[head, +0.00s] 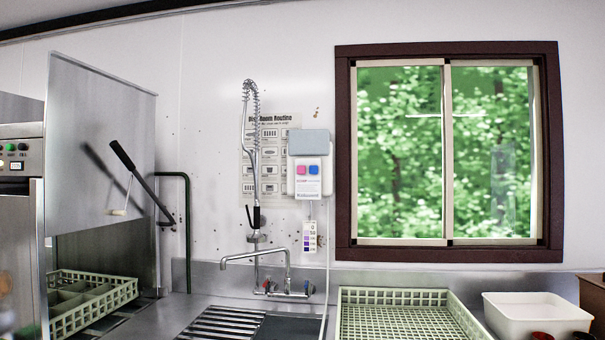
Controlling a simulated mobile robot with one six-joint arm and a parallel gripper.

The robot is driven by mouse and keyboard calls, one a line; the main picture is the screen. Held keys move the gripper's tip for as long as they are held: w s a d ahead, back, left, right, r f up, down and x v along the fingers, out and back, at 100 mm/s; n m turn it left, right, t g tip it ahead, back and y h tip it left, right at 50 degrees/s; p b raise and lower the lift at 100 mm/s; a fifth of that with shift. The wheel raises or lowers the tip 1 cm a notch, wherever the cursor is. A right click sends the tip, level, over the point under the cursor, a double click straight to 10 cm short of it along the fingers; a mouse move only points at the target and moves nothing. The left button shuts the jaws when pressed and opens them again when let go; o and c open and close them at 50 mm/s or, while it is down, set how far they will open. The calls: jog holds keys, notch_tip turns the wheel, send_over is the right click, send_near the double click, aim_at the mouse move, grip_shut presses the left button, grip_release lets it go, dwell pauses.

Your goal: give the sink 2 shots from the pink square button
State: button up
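The pink square button (301,170) is on the left of the front of a small wall dispenser (308,188) with a grey top. A blue button (314,170) is right beside it. A thin pale tube (327,250) runs down from the dispenser toward the sink (290,328), which shows only in part at the bottom edge, dark inside. A ribbed metal rack (222,323) lies at its left. My gripper is not in this view.
A tap (255,258) and a tall spring sprayer (253,150) stand in front of the wall, left of the dispenser. A pale green crate (400,296) and a white tub (537,312) are at the right. A dishwasher hood (100,145) with a black-handled lever (143,180) is at the left.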

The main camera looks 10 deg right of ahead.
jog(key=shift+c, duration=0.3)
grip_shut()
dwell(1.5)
